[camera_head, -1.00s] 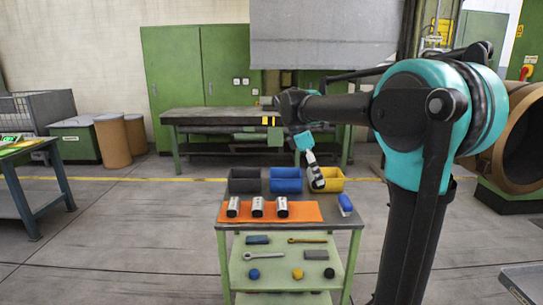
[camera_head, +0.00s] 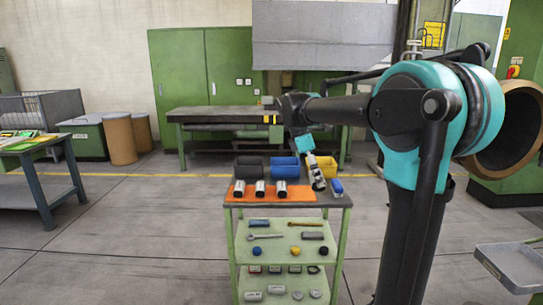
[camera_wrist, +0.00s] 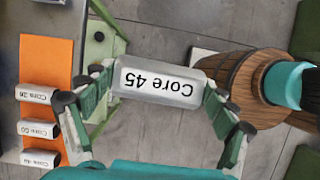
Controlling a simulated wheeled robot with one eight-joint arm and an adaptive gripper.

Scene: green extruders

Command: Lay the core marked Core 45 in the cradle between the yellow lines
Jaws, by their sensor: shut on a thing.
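My gripper (camera_wrist: 160,108) is shut on a silver-grey cylinder, the core marked Core 45 (camera_wrist: 160,80); its label reads upside down in the wrist view. The fingers hold it at both ends. In the head view my gripper (camera_head: 312,168) points down in front of the yellow bin in the picture, and the core is small there. In the wrist view the core hangs beside the trolley, with grey floor beneath. Two small yellow marks (camera_head: 270,119) show at the front of the far green bench (camera_head: 220,114). I cannot make out a cradle between them.
Three other labelled cores (camera_head: 260,188) lie on an orange mat (camera_wrist: 60,55) on the green trolley (camera_head: 340,199). Behind them stand a black, a blue (camera_head: 284,168) and a yellow bin. A grey tray (camera_head: 515,265) stands at right. Open floor (camera_head: 130,240) lies left of the trolley.

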